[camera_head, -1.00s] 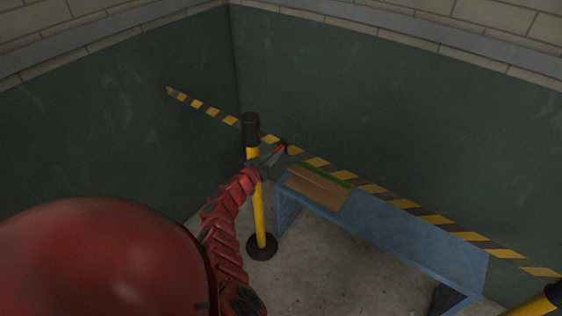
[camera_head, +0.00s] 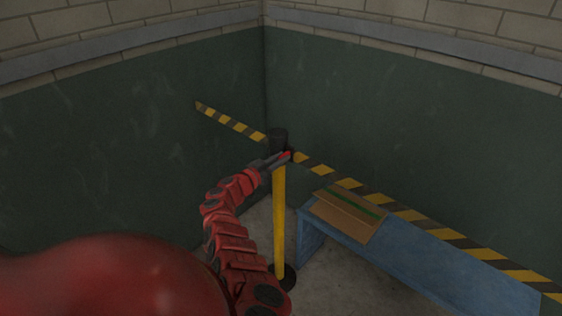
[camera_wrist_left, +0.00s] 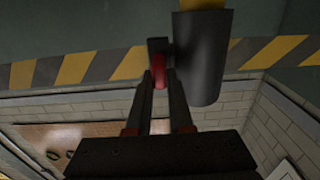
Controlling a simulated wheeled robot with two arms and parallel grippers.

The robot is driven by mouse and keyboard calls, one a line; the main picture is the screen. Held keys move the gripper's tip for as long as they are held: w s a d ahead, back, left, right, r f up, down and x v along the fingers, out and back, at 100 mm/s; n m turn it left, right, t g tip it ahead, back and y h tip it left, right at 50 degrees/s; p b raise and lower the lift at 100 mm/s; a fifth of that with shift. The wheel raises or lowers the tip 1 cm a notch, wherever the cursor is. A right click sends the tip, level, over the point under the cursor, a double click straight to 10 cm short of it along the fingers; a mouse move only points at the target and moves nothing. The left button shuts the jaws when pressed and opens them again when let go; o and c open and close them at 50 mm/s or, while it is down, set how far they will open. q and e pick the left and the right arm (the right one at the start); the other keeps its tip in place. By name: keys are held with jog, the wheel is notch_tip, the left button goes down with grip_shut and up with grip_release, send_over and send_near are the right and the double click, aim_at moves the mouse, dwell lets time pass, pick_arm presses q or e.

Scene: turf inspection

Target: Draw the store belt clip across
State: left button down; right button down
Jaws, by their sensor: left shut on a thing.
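A yellow-and-black striped belt (camera_head: 410,214) runs from the left wall, past a post, to the lower right. The post (camera_head: 279,215) is yellow with a black head (camera_head: 278,136) and stands upright. That block is beside or touching the post head (camera_wrist_left: 203,60); I cannot tell which. My right gripper is not in view.
Dark green walls (camera_head: 400,125) meet in a corner behind. Some grey floor (camera_head: 345,282) shows between post and bench.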

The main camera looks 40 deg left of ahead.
pick_arm(q)
jog(key=c, duration=1.2)
grip_release()
jog(key=shift+a, duration=0.1)
jog(key=shift+o, duration=0.6)
jog(key=shift+a+f, duration=0.1)
jog(key=shift+f, duration=0.05)
jog(key=s+p, duration=0.9)
jog(key=s, duration=0.8)
jog(key=shift+s, duration=0.2)
jog(key=shift+w, duration=0.1)
